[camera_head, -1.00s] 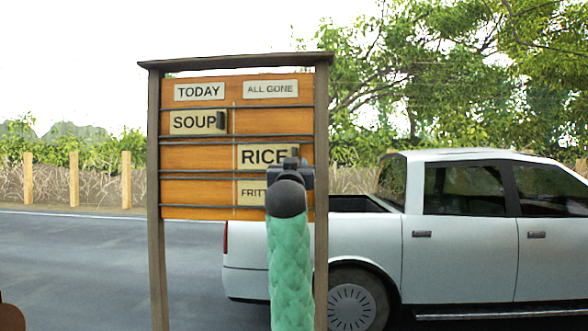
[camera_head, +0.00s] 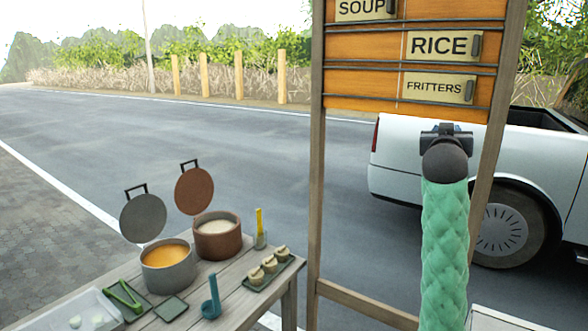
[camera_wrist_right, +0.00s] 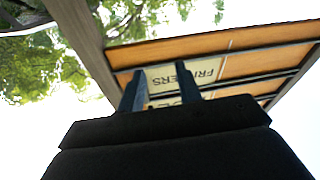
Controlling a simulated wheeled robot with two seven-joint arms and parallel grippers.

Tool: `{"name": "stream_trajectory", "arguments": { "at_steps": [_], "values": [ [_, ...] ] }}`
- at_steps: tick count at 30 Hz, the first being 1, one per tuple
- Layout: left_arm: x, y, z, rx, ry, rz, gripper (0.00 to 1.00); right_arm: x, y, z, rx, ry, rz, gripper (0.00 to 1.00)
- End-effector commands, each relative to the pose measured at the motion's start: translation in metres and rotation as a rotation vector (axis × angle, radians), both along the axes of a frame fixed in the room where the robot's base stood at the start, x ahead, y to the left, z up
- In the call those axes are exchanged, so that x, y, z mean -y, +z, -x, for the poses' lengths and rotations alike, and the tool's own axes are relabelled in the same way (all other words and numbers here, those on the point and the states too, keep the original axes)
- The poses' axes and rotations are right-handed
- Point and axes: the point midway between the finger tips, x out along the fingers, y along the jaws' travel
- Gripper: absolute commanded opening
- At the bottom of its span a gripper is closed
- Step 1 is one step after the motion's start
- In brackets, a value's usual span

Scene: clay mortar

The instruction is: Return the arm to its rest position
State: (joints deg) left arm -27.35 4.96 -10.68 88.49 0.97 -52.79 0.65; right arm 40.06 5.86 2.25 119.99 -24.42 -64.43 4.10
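My right arm, in a green quilted sleeve (camera_head: 444,250), rises in front of the menu board (camera_head: 365,82). My right gripper (camera_head: 446,130) appears just below the board's bottom row in the head view. In the wrist view its two fingers (camera_wrist_right: 161,88) are apart with nothing between them, and the lettered plates show beyond, inverted. The FRITTERS plate (camera_head: 440,88) and the RICE plate (camera_head: 442,45) sit in the board's right column, each with a dark handle. The SOUP plate (camera_head: 362,9) is in the left column, cut by the top edge. My left gripper is out of view.
A wooden table (camera_head: 255,285) at lower left holds a grey pot (camera_head: 168,272), a brown pot (camera_head: 217,240), a blue ladle (camera_head: 211,300), green tongs (camera_head: 126,297) and a food tray (camera_head: 268,273). The board's posts stand near my arm. A white pickup (camera_head: 405,165) is behind.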

Motion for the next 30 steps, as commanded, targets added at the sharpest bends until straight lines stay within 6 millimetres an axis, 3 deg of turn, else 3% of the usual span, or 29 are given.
{"name": "stream_trajectory", "arguments": {
  "at_steps": [1,3,14,23,30],
  "values": [
    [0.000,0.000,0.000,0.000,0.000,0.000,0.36,-0.004,-0.027,0.001,-0.039,0.011,-0.004,0.35],
    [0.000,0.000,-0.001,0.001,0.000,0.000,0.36,-0.010,-0.060,0.003,-0.089,0.027,-0.009,0.35],
    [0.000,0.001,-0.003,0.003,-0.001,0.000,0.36,-0.042,-0.226,0.039,-0.352,0.111,-0.045,0.35],
    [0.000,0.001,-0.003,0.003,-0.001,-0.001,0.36,-0.069,-0.351,0.098,-0.573,0.180,-0.084,0.35],
    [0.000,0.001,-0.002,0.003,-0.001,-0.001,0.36,-0.091,-0.439,0.162,-0.753,0.235,-0.121,0.35]
  ]
}}
